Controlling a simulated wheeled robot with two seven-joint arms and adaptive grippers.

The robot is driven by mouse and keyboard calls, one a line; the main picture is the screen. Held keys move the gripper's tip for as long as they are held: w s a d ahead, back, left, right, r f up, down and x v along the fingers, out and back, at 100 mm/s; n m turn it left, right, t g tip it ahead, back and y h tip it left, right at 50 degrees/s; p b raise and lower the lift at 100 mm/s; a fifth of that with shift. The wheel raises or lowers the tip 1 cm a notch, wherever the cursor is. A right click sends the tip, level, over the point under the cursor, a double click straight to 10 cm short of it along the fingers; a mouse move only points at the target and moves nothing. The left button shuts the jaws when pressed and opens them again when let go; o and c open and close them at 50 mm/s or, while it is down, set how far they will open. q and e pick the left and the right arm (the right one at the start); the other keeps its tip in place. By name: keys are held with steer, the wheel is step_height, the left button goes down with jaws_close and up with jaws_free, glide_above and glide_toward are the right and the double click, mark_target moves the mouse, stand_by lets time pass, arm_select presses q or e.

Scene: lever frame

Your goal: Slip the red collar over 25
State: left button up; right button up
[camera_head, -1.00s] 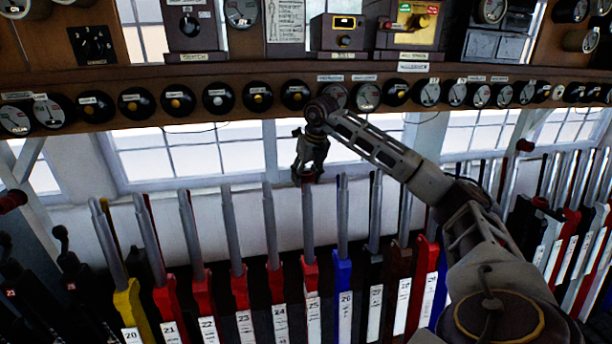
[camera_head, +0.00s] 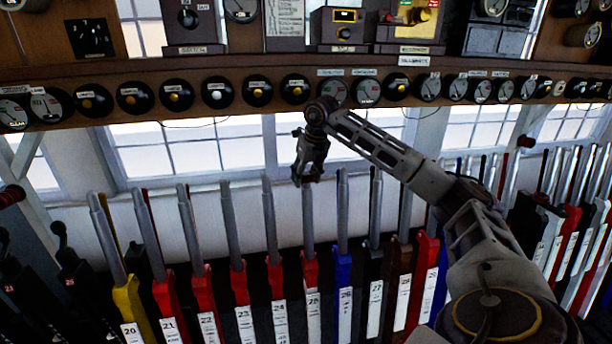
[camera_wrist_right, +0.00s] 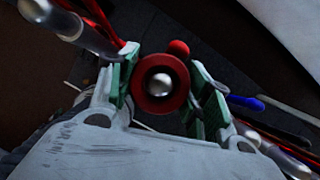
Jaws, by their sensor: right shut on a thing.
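My right gripper (camera_head: 308,177) points down just above or at the top of lever 25 (camera_head: 308,225), a silver handle with a red lower part and a white number plate. In the right wrist view, my right gripper (camera_wrist_right: 163,95) is shut on the red collar (camera_wrist_right: 139,98), with a green-padded finger on each side. The rounded silver top of lever 25 (camera_wrist_right: 160,82) shows inside the collar's hole, near its centre. I cannot tell whether the collar is around the lever or still above it. The left gripper is not in view.
Lever 24 (camera_head: 270,225) stands close on the left and blue-bodied lever 26 (camera_head: 343,225) close on the right, in a long row. A shelf with round instruments (camera_head: 218,93) runs behind and above the gripper. Windows are behind the levers.

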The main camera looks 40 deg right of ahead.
steer(key=shift+s+f+b, duration=0.1)
steer(key=shift+f+b, duration=0.25)
steer(key=shift+f, duration=0.2)
steer(key=o, duration=1.1)
steer(key=shift+c, duration=0.2)
steer(key=shift+o, duration=0.8)
steer(key=shift+r, duration=0.15)
steer(key=shift+p+v, duration=2.85)
steer(key=shift+v, duration=1.55)
